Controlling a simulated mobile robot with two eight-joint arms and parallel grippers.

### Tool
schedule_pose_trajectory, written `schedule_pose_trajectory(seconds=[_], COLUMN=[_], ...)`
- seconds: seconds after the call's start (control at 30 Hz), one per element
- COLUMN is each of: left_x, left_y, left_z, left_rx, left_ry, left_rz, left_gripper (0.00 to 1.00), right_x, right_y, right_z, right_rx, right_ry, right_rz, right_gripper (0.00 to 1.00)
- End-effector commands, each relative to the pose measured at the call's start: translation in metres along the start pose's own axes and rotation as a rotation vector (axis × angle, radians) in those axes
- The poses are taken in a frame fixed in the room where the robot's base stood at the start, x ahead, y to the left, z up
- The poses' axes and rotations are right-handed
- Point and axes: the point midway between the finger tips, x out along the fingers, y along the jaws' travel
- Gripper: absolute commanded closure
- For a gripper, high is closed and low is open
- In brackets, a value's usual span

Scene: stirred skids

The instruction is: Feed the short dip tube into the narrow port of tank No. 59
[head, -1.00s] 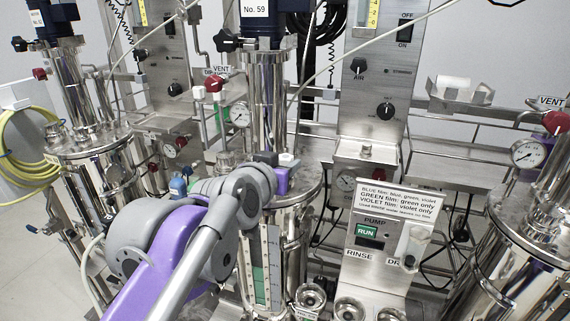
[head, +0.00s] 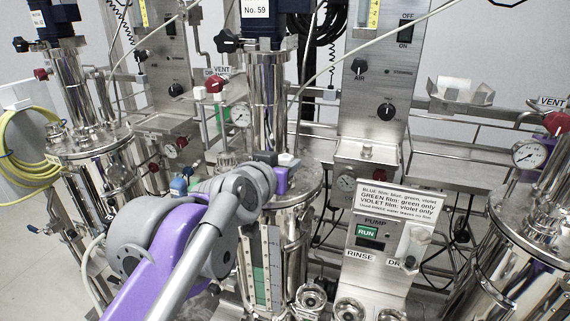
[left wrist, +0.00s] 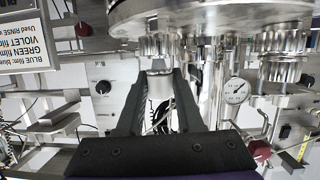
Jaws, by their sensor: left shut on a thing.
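Tank No. 59 (head: 275,201) is a steel vessel at the middle of the head view, with its label (head: 256,9) on the dark motor above. My left gripper (head: 268,158) is at its lid, largely hidden behind my own wrist. In the left wrist view, which is upside down, my left gripper (left wrist: 160,76) is shut on a steel cylindrical piece (left wrist: 158,88), seemingly the short dip tube. The piece is close to the tank's lid (left wrist: 190,14). I cannot tell whether its end is inside the narrow port. My right gripper is not in view.
Gauges (head: 240,115), a red-knobbed vent valve (head: 214,84) and pipes crowd the lid. A rinse stand with a film sign (head: 400,199) is at front right. Other tanks (head: 92,140) stand on both sides. A white cylinder lies in a steel cradle (head: 460,92) at right.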

Motion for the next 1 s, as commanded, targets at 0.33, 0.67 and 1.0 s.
schedule_pose_trajectory(seconds=[0.33, 0.67, 1.0], left_x=[0.001, 0.003, 0.003], left_y=[-0.001, -0.001, -0.001], left_z=[0.003, 0.01, 0.009], left_rx=[0.0, 0.0, 0.0], left_ry=[0.0, 0.0, 0.0], left_rz=[-0.001, -0.001, -0.001], left_gripper=[1.0, 1.0, 0.3], right_x=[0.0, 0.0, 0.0], right_y=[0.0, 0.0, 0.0], right_z=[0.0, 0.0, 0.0], right_rx=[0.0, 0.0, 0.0], right_ry=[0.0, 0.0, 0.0], right_rz=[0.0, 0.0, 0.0], right_gripper=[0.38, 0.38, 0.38])
